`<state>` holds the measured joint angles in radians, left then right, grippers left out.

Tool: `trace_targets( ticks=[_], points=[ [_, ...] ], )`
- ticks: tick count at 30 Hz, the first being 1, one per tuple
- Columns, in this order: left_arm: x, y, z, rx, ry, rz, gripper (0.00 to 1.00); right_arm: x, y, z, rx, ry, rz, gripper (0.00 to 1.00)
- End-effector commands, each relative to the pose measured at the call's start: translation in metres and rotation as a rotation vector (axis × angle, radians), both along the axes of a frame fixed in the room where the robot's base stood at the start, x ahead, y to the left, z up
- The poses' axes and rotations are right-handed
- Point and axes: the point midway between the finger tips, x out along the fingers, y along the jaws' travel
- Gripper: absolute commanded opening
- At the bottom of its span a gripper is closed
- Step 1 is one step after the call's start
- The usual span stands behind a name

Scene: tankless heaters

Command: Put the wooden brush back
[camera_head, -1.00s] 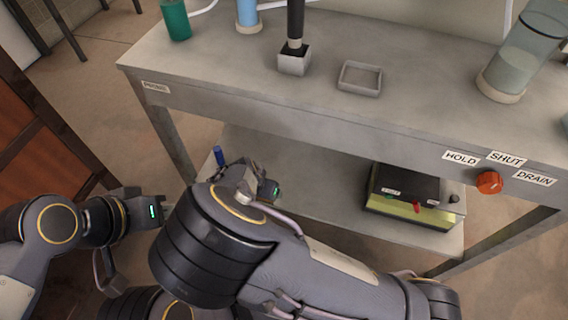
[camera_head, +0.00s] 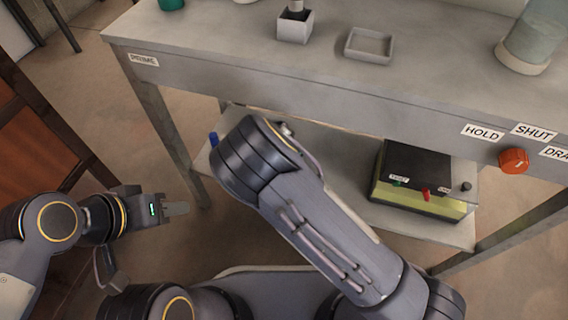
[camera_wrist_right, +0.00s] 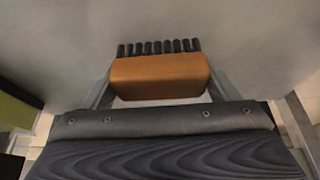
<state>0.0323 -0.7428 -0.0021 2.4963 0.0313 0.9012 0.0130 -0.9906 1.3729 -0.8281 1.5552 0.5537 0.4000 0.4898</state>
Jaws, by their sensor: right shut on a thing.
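The wooden brush (camera_wrist_right: 160,77) shows in the right wrist view as an orange-brown block with a row of dark bristles on its far side. My right gripper (camera_wrist_right: 160,88) is shut on it, one finger at each end. In the head view my right forearm hides that gripper and the brush. My left gripper (camera_head: 180,209) is at the left, low beside the bench, apart from everything; its fingers show edge-on, so I cannot tell whether they are open.
The grey bench (camera_head: 225,65) carries a square holder (camera_head: 295,27), a shallow tray (camera_head: 369,46) and a glass cylinder (camera_head: 532,35). An orange knob (camera_head: 513,161) sticks out of its front edge. A black-and-yellow box (camera_head: 417,178) and a blue object (camera_head: 213,139) are on the lower shelf.

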Motion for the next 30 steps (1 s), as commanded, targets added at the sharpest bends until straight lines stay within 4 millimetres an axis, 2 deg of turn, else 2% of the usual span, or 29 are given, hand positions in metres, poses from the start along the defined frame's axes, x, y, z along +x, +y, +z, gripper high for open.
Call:
trace_targets(
  ticks=[1, 4, 11, 12, 16, 23, 26, 30],
  points=[
    [0.000, 0.000, -0.007, 0.000, 0.000, 0.000, 0.36, 0.000, 0.000, -0.013, -0.003, 0.002, 0.001, 0.60],
    [0.000, 0.000, -0.013, 0.000, 0.000, 0.000, 0.36, 0.000, 0.000, -0.028, -0.002, 0.001, 0.000, 0.60],
    [0.000, 0.000, -0.012, 0.000, 0.000, 0.000, 0.36, 0.000, 0.000, -0.030, 0.000, -0.001, -0.001, 0.60],
    [0.000, 0.000, -0.012, 0.000, 0.000, 0.000, 0.36, -0.001, 0.000, -0.030, -0.001, 0.000, -0.001, 0.84],
    [0.000, 0.000, -0.012, 0.000, 0.000, 0.000, 0.36, -0.001, 0.000, -0.030, -0.001, 0.000, 0.000, 1.00],
    [0.000, 0.000, -0.011, 0.000, 0.000, 0.000, 0.36, -0.001, 0.000, -0.029, 0.000, 0.000, 0.000, 1.00],
    [0.000, 0.000, -0.006, 0.000, 0.000, 0.000, 0.36, -0.004, 0.002, -0.019, 0.001, -0.001, 0.000, 1.00],
    [0.000, 0.000, 0.006, 0.000, 0.000, 0.000, 0.36, -0.012, 0.005, 0.003, 0.000, -0.001, 0.001, 1.00]
  ],
)
